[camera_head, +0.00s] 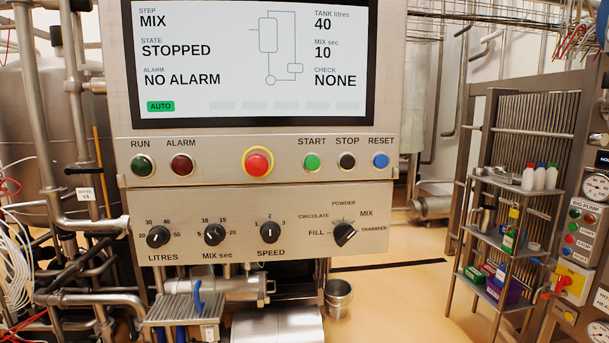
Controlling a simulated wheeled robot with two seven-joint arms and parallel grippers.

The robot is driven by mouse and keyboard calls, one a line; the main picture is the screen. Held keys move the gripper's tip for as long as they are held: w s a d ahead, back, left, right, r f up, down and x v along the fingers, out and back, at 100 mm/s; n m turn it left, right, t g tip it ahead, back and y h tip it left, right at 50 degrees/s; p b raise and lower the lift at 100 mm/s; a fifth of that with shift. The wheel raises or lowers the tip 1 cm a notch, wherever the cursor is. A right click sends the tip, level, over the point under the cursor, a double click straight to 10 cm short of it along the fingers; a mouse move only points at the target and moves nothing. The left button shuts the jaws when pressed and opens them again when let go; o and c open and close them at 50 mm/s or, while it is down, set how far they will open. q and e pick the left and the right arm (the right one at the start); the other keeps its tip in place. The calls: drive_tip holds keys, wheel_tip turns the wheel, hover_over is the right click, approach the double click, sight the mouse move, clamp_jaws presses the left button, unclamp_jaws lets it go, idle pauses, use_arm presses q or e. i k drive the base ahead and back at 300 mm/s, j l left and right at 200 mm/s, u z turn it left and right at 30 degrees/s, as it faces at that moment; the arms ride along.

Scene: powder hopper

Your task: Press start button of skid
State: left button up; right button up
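The skid's control panel (215,155) faces me. The green START button (312,162) sits right of centre on its button row, with the black STOP button (347,160) and the blue RESET button (380,160) to its right. The screen (250,60) reads step MIX, state STOPPED, NO ALARM, tank 40 litres, mix 10 sec, check NONE, with a green AUTO tag. Neither of my grippers shows in the head view.
A red emergency button (258,162) with a yellow ring sits left of START. Below are the LITRES, MIX sec and SPEED knobs and a mode selector (345,234). A shelf rack (500,240) with bottles and boxes stands at the right. Pipes crowd the left.

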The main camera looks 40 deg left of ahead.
sight(312, 162)
drive_tip(key=u, duration=1.3)
drive_tip(key=j, duration=0.1)
